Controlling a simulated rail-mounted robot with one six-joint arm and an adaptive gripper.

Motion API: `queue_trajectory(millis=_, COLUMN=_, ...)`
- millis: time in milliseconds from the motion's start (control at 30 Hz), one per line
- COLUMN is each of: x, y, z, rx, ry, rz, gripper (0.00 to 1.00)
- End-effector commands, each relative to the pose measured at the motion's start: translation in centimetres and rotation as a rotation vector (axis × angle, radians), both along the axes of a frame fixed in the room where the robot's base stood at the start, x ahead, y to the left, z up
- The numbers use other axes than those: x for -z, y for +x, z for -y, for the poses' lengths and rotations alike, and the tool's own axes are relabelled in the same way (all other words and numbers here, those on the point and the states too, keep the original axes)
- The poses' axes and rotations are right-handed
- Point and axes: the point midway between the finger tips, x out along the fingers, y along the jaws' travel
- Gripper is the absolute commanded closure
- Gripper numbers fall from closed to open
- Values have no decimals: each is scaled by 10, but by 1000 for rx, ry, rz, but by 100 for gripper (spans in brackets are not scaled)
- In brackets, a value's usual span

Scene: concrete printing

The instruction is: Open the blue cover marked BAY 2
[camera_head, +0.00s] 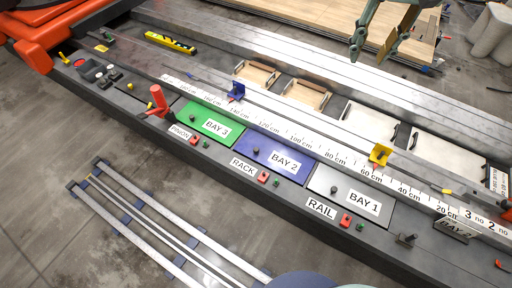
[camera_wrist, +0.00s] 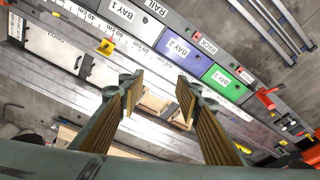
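The blue cover marked BAY 2 (camera_head: 272,158) lies flat and closed in the bench between the green BAY 3 cover (camera_head: 210,124) and the grey BAY 1 cover (camera_head: 350,200). It has a small dark knob (camera_head: 256,150) near its left side. In the wrist view the blue cover (camera_wrist: 185,50) is beyond my fingertips, near the top middle. My gripper (camera_head: 372,50) is high above the far side of the bench, apart from the cover. In the wrist view its two fingers (camera_wrist: 160,100) are spread wide, with nothing between them.
A red upright handle (camera_head: 158,100) stands left of the green cover. A blue stop (camera_head: 237,92) and a yellow stop (camera_head: 380,154) sit along the scale behind the covers. Red and green buttons (camera_head: 264,177) line the front edge. Open wooden trays (camera_head: 306,95) lie behind.

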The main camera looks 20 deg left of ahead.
Motion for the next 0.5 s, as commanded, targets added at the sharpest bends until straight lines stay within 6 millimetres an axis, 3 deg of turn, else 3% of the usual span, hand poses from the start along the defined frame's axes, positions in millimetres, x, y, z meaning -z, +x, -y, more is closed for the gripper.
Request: queue_trajectory(millis=500, x=61, y=72, z=-55, rx=-56, ry=-9, rz=-37, gripper=69)
